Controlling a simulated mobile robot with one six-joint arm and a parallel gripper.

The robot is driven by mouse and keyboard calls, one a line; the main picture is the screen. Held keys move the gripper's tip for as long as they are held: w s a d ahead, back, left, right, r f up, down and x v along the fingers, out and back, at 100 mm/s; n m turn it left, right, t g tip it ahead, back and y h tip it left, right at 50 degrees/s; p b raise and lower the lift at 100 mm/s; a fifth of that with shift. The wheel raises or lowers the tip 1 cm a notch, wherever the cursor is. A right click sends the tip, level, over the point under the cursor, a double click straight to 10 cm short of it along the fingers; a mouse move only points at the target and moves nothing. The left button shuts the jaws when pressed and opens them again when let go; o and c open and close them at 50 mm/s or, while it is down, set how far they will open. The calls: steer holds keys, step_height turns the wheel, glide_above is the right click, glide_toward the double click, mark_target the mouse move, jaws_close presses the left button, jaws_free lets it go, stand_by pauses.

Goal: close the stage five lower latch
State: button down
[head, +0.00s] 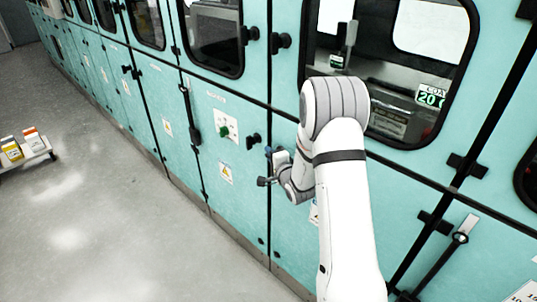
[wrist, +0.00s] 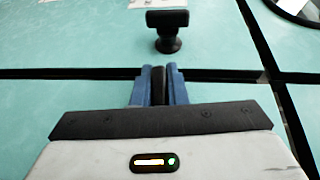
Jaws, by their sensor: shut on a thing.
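In the wrist view, my gripper (wrist: 158,84) has its two blue fingers shut on a narrow black part, which looks like the handle of a latch (wrist: 158,74). Most of that part is hidden between the fingers, so I cannot tell its angle. In the head view, my gripper (head: 269,152) is against the teal cabinet front, beside the vertical seam below the large window. My arm partly blocks this area. I cannot read any stage label.
A second black latch (wrist: 167,30) stands across the dark seam; it also shows in the head view (head: 253,140). A low cart (head: 30,153) with small boxes stands at far left. The grey floor between is clear.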

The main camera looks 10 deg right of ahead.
steer(key=g+h+p, duration=0.1)
steer(key=g+p, duration=0.1)
steer(key=n+g+h+p, duration=0.1)
steer(key=g, duration=0.1)
steer(key=shift+s+d+g+p, duration=0.1)
steer(key=shift+d+g+p, duration=0.05)
steer(key=shift+g+p, duration=0.2)
steer(key=shift+f+n+g+h+p, duration=0.3)
steer(key=shift+n+g+p, duration=0.15)
steer(key=shift+n+g, duration=0.1)
steer(key=shift+d+f+g+h, duration=0.1)
steer(key=shift+f+g+h, duration=0.15)
steer(key=shift+g, duration=0.25)
steer(key=shift+s+d+f+n+g+h+b, duration=0.1)
steer(key=shift+s+n+g+h+b, duration=0.15)
steer(key=shift+g+h+b, duration=1.15)
steer(key=shift+s+d+f+n+g+h+b, duration=0.15)
steer(key=shift+n+g+b, duration=0.5)
steer(key=shift+b, duration=1.6)
steer(key=shift+s+d+r+n+g+h+b, duration=0.15)
steer(key=shift+g+h+b, duration=0.55)
steer(key=shift+g+b, duration=0.9)
steer(key=shift+s+f, duration=0.1)
